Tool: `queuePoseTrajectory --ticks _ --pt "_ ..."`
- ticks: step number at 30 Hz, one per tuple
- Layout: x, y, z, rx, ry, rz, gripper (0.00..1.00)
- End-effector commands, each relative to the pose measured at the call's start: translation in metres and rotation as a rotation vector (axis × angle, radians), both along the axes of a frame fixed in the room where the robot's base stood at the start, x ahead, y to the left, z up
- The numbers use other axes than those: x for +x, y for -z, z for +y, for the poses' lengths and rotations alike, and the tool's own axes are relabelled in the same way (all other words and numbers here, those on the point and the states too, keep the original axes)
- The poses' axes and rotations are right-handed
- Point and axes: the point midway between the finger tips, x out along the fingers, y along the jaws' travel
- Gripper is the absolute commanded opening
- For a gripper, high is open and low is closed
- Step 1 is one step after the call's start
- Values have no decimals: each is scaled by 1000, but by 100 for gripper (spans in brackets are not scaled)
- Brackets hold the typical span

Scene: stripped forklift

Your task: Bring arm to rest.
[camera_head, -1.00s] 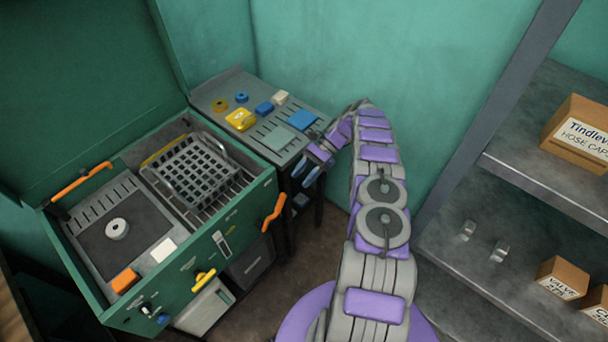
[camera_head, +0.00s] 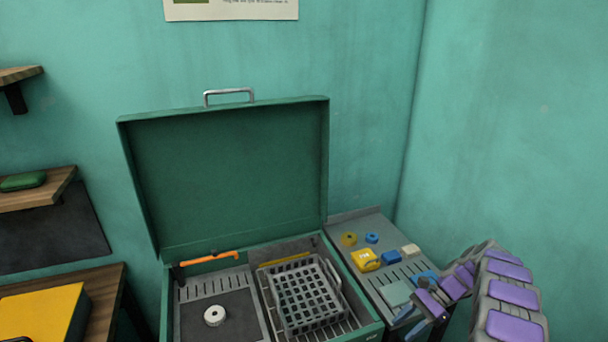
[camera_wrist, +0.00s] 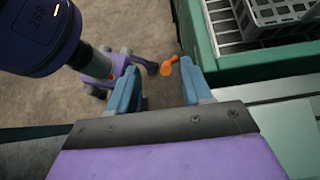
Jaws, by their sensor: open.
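My arm is purple and grey and reaches in from the lower right in the head view. My gripper (camera_head: 408,322) is at the front edge of the grey side table (camera_head: 345,216), right of the green box. In the wrist view my gripper (camera_wrist: 160,88) shows two blue fingers spread apart, with nothing between them but floor farther off. An orange handle (camera_wrist: 168,65) shows beyond the fingers, beside the green box wall (camera_wrist: 203,50).
The green box with its raised lid (camera_head: 230,180) holds a grey basket (camera_head: 305,295) and a white ring (camera_head: 214,315). Small yellow (camera_head: 365,260) and blue (camera_head: 391,257) items lie on the side table. A yellow case (camera_head: 40,315) sits at lower left. Teal walls stand behind and right.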

Motion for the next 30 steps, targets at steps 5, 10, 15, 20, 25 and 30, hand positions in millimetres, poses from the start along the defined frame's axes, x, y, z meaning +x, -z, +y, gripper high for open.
queuePoseTrajectory --ticks 5,10,15,20,25,30 --pt "-11 -44 22 -65 -86 -55 50" --pt "-28 -84 42 -120 -171 -111 50" --pt "-51 -119 63 -172 -264 -168 50" --pt "-79 -148 83 -214 -355 -221 50" --pt "-115 -175 102 -256 -457 -280 50" --pt "-153 -197 119 -296 -564 -346 50"
